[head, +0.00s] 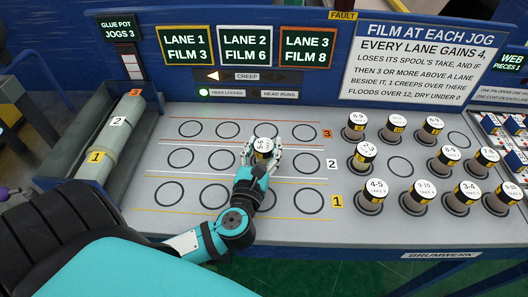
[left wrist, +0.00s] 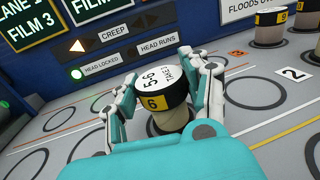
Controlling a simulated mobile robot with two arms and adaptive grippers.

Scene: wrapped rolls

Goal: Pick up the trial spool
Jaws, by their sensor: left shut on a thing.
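My left gripper (head: 262,146) is over the circle-marked grey panel (head: 345,205), at the lane 2 row. It is shut on a black-and-tan spool (head: 263,155) with a white top and a yellow band. In the left wrist view this spool (left wrist: 158,88) stands between the two fingers; its top reads 5-6 and its band shows 6. The spool looks upright. I cannot tell whether its base touches the panel. No label names it as the trial spool. My right gripper is not in view.
Several similar spools (head: 374,193) stand on circles at the right; two circles there are empty. The other lane circles (head: 220,158) are empty. Lane signs (head: 245,48) and a rules board (head: 422,60) rise behind.

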